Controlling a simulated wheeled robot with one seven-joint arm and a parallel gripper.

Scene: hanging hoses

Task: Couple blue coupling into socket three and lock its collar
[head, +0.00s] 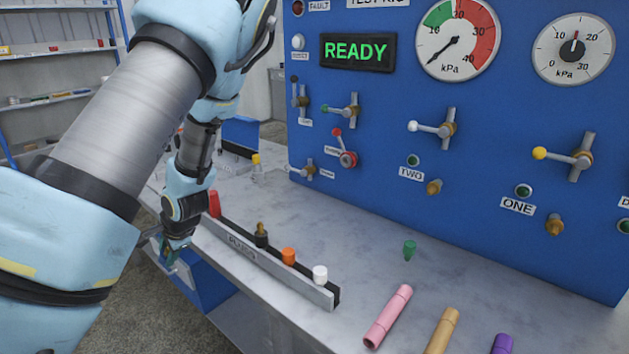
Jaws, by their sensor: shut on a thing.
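My gripper (168,256) is at the left, low beside the front edge of the bench and the rack. It is shut on a small teal-blue thing, apparently the blue coupling, mostly hidden by the fingers and wrist. The blue panel (400,200) bears brass sockets: one (434,187) under the label TWO and one (555,225) near the label ONE. I cannot read a label for socket three. My gripper is well apart from the panel.
A grey rack (270,266) holds red, black, orange and white pieces along the bench front. Pink (388,316), tan (442,332) and purple (502,344) cylinders lie at the front right; a green piece (409,250) stands behind. Bench space between rack and panel is mostly clear. The display (356,51) reads READY.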

